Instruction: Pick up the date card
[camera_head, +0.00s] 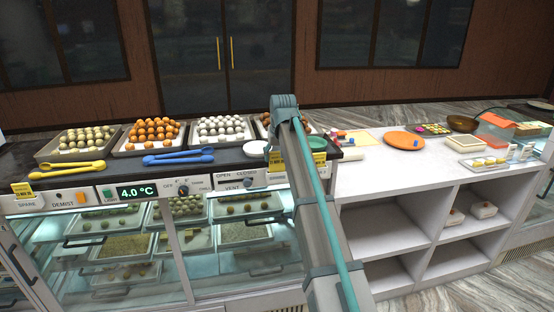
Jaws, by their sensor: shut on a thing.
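A small yellow date card (22,189) with dark print stands at the far left of the counter's front edge.
Trays of sweets (75,155) line the dark counter. Yellow tongs (67,171) and blue tongs (178,158) lie in front. A control panel (132,193) runs below the edge. At right, a white counter (360,178) holds an orange plate (404,140); its front is fairly clear.

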